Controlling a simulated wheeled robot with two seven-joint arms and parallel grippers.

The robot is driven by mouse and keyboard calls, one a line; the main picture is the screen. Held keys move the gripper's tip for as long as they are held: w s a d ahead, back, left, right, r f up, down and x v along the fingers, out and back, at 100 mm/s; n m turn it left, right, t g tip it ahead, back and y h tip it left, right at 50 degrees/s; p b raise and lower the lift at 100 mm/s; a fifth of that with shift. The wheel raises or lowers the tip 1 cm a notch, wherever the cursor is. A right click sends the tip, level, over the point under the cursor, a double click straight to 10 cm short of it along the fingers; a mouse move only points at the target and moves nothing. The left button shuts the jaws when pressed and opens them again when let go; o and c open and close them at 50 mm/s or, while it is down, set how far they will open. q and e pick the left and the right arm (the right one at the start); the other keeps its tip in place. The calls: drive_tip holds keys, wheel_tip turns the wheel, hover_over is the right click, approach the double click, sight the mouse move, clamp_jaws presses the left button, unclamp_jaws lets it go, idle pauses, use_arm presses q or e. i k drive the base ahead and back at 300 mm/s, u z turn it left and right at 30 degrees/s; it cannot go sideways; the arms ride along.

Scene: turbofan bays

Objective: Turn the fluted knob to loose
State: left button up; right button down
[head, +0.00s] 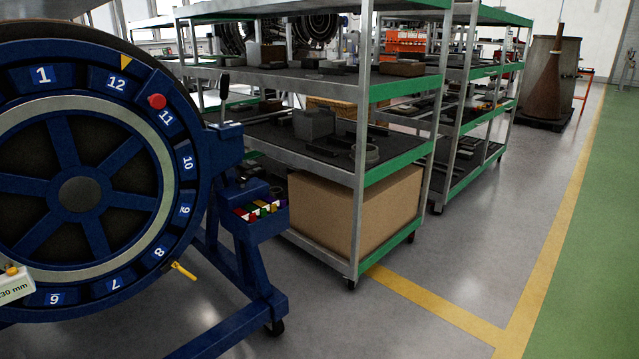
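A blue wheel-shaped fixture (62,146) with numbered plates around its rim fills the left of the head view; it is cut off at the left edge. A red round knob (156,101) sits on the rim between plates 12 and 11. Fluting on it is too small to make out, and I see no loose or tight marking beside it. A small yellow-orange knob (12,269) tops a pale block (14,287) marked "30 mm" at the lower left edge. I cannot tell which is the fluted knob. Neither gripper is in view.
A yellow lever (183,270) sticks out near plate 8. A black-tipped upright handle (224,84) and a blue bin (252,218) of coloured pieces are on the blue stand. Shelving (352,225) with a cardboard box (345,212) stands behind. Floor at right (470,270) is clear.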

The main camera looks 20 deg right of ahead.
sight(241, 180)
drive_tip(key=z, duration=0.85)
drive_tip(key=i, duration=2.05)
drive_tip(key=u, duration=0.4)
